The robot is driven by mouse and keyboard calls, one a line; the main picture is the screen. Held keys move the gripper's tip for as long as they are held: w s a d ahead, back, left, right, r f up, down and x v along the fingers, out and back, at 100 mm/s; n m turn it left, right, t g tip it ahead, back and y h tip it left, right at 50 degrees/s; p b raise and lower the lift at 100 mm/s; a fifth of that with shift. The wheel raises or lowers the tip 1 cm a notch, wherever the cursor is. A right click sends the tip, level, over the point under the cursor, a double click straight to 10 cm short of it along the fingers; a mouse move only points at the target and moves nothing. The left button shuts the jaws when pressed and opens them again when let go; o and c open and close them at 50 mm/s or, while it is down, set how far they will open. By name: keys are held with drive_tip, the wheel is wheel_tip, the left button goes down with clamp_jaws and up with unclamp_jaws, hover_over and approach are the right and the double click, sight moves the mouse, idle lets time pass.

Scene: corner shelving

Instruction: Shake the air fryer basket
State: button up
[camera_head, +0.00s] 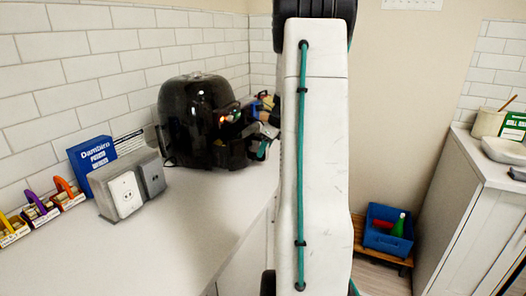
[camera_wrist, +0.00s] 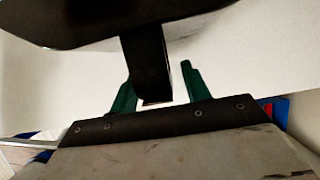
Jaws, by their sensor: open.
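The black, rounded air fryer (camera_head: 190,125) stands on the white counter against the tiled wall, with a small orange light on its front. In the wrist view its basket handle (camera_wrist: 148,58) is a dark bar hanging down from a dark body above. My gripper (camera_wrist: 157,68) has two green fingers, apart, with the handle between them. The handle is close to the left finger, with a gap to the right finger. In the head view the gripper (camera_head: 262,149) is at the fryer's front, mostly hidden behind my arm. The basket's inside is not visible.
A socket box (camera_head: 125,193) and a blue box (camera_head: 92,157) stand left of the fryer, with small colourful caddies (camera_head: 40,208) further left. The counter front (camera_head: 170,245) is clear. A blue bin (camera_head: 388,232) sits low at right, beside another cabinet (camera_head: 480,190).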

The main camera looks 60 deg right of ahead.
drive_tip(key=shift+x, duration=0.8)
clamp_jaws()
drive_tip(key=s+d, duration=0.1)
drive_tip(key=s, duration=0.8)
drive_tip(key=shift+s+d, duration=0.2)
drive_tip(key=shift+s, duration=0.2)
drive_tip(key=shift+r, duration=0.1)
unclamp_jaws()
